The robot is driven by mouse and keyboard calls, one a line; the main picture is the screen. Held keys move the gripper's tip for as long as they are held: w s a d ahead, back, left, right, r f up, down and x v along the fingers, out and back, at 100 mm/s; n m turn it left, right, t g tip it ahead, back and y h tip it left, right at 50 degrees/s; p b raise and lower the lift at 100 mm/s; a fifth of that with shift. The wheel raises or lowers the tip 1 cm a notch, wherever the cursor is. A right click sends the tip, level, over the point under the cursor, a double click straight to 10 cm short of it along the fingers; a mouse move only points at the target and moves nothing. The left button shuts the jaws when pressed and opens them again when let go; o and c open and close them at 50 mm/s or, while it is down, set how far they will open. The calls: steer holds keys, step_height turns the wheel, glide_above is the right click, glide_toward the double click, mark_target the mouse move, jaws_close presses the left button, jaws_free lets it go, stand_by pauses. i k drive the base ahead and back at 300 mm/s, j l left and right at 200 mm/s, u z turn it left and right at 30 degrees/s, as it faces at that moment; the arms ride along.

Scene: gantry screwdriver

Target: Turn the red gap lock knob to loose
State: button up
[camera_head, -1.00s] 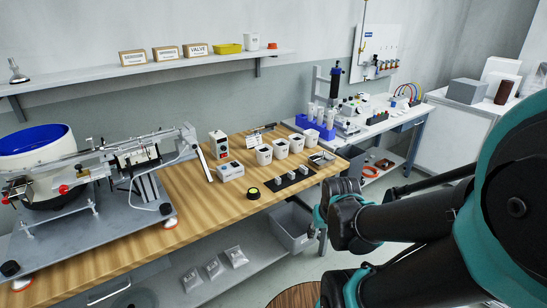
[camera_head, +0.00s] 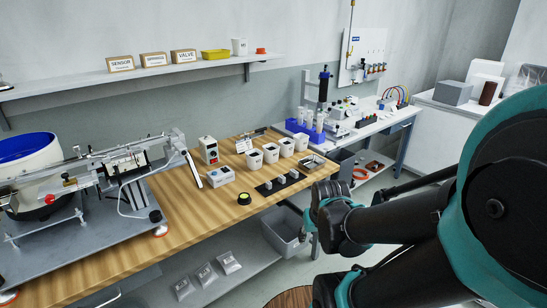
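A vibratory feeder machine with a white bowl, blue inside (camera_head: 27,146), and a long metal rail (camera_head: 110,158) stands on a grey plate at the left of the wooden bench. A small red knob (camera_head: 49,198) shows on the machine's near side beside the bowl. It is too small to read its setting, and I cannot tell for sure that it is the gap lock knob. My folded dark arm with teal rings fills the right side, well away from the machine. I cannot make out the gripper's fingers.
On the wooden bench (camera_head: 190,230) stand a control box with a red button (camera_head: 209,151), a white box (camera_head: 220,177), a yellow-black button (camera_head: 244,198) and several white cups. A grey bin (camera_head: 284,232) sits below. A wall shelf (camera_head: 150,79) holds cartons.

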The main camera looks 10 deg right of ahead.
mark_target(50, 198)
steer(key=u, duration=1.6)
